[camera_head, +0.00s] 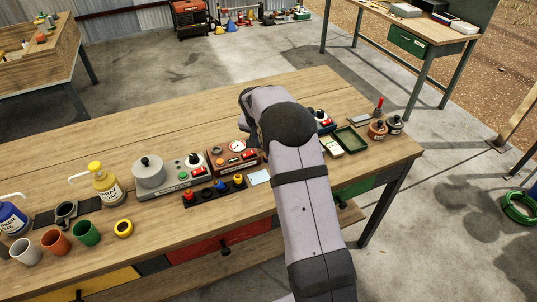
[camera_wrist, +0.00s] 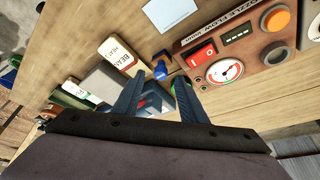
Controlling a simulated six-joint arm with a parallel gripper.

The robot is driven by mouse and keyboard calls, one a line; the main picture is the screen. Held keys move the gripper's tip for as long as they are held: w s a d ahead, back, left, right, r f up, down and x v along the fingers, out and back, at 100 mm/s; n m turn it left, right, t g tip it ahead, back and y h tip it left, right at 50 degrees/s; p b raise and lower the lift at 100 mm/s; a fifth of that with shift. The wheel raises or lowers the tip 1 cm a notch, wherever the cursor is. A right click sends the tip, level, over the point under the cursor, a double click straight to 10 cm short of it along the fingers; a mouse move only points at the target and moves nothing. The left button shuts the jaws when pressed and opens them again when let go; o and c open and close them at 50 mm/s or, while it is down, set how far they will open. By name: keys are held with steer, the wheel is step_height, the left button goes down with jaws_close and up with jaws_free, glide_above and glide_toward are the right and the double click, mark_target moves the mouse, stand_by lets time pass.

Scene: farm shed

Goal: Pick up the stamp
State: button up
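A small blue piece (camera_wrist: 160,69), which looks like the stamp, is on the wooden table in the wrist view, between the red-brown gauge box and a seed packet. My gripper (camera_wrist: 160,79) is open, with its two blue fingers apart. The blue piece shows between and just beyond the fingertips. I cannot tell how high the fingers are above it, and I see no contact. In the head view my arm covers the gripper and this spot.
The gauge box (camera_head: 232,157) is close by on one side, a seed packet (camera_wrist: 118,52) on the other. A blue box with a red switch (camera_wrist: 152,103) shows between the fingers. A pale card (camera_head: 259,177), a button strip (camera_head: 213,192) and a green tray (camera_head: 351,140) are near.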

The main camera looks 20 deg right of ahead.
steer(key=shift+p+x, duration=1.5)
steer(key=shift+x, duration=1.1)
steer(key=shift+s, duration=0.15)
steer(key=shift+c, duration=0.3)
steer(key=c, duration=0.9)
